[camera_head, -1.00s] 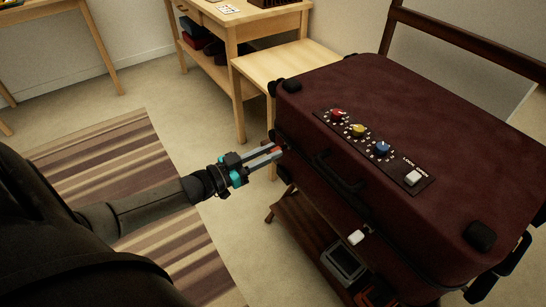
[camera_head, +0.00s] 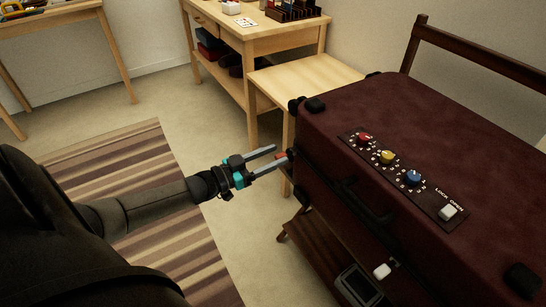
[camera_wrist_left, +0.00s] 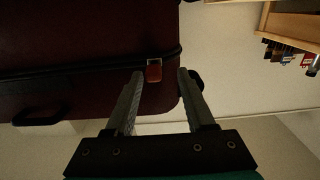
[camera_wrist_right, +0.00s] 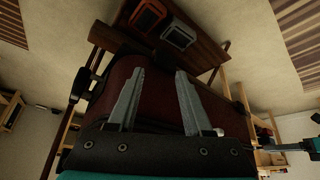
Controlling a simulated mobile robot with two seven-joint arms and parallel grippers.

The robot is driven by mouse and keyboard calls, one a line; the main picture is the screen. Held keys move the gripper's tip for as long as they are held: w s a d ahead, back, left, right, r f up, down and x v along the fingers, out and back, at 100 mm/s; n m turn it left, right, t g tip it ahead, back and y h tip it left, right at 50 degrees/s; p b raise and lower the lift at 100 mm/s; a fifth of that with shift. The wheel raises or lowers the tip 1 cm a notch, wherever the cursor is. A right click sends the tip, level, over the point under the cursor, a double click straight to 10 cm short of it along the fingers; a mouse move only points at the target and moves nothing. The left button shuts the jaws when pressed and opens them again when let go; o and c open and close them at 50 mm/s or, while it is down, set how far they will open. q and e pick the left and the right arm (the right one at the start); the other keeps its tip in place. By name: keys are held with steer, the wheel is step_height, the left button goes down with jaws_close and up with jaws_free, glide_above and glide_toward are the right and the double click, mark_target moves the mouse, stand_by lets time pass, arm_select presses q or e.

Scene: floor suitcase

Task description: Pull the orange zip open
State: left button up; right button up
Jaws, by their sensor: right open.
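The maroon suitcase (camera_head: 440,130) lies on a dark wooden stand. The small orange zip pull (camera_head: 281,155) is at its near-left corner; it also shows in the left wrist view (camera_wrist_left: 154,72), hanging at the dark zip seam. My left gripper (camera_head: 280,157) is open, with its fingertips on either side of the pull. In the left wrist view the pull is between the fingertips (camera_wrist_left: 160,73), nearer the left finger; I cannot tell whether they touch. My right gripper (camera_wrist_right: 160,72) is open and empty in its wrist view, facing the suitcase; it is out of the head view.
The suitcase top has red, yellow and blue dials (camera_head: 387,157) and a white lock switch (camera_head: 448,212). A dark handle (camera_head: 368,200) and a white latch piece (camera_head: 382,271) are at its front. A wooden table (camera_head: 300,75) stands behind. Striped rug (camera_head: 130,160) and clear floor lie left.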

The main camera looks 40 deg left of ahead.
arm_select(q)
steer(key=shift+d, duration=0.1)
steer(key=shift+s, duration=0.25)
steer(key=shift+p+v, duration=0.7)
steer(key=shift+v, duration=0.5)
steer(key=p+v, duration=0.3)
steer(key=v, duration=0.9)
steer(key=shift+s, duration=0.2)
arm_select(e)
step_height(320, 180, down, 9)
steer(key=s+g, duration=0.1)
steer(key=g, duration=0.1)
steer(key=shift+s+d+r+h, duration=0.2)
steer(key=shift+s+d+h, duration=0.1)
steer(key=shift+d, duration=0.15)
arm_select(q)
steer(key=shift+f, duration=0.1)
